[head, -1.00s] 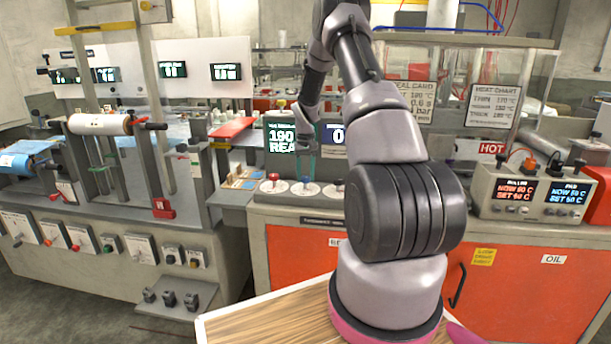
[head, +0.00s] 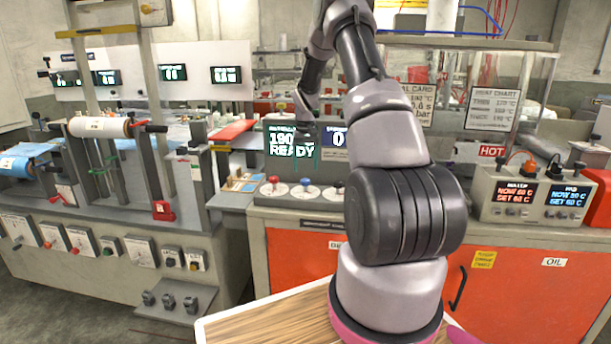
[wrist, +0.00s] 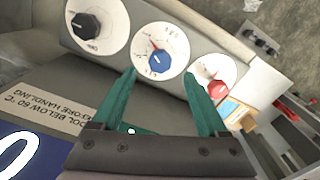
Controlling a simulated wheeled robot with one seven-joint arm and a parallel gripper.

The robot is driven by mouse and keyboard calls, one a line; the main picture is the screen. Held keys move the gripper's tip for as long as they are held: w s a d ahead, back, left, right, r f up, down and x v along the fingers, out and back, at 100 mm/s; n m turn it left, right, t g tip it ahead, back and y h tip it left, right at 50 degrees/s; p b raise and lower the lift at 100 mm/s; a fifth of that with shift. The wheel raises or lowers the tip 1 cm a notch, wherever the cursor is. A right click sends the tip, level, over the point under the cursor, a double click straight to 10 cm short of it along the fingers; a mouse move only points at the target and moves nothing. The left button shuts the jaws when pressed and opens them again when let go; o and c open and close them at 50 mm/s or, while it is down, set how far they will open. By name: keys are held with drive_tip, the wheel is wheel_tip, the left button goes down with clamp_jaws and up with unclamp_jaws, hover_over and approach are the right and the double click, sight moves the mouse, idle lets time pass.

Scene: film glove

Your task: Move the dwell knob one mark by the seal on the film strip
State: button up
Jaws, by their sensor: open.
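Three knobs on white dials sit in a row on the sealer's front: a red knob (head: 272,180), a blue knob (head: 305,183) and a dark knob (head: 337,187). The wrist view shows them in reverse order: the black knob (wrist: 86,25), blue knob (wrist: 161,62) and red knob (wrist: 217,89). I cannot read which dial is dwell. My gripper (wrist: 160,71) is open and empty, its teal fingertips on either side of the blue knob's lower edge; contact is unclear. A seal card (head: 418,103) is partly hidden by my arm. I cannot make out the film strip.
The sealer's display (head: 291,145) reads 190 and READY above the knobs. A cooling-warning label (wrist: 45,106) lies beside the dials. A small wooden tray (head: 240,183) stands left of the knobs. A HOT sign (head: 491,150) and a two-screen controller (head: 540,192) are at the right.

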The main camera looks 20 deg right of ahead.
sight(305, 180)
drive_tip(key=shift+r, duration=2.75)
drive_tip(key=shift+r, duration=0.1)
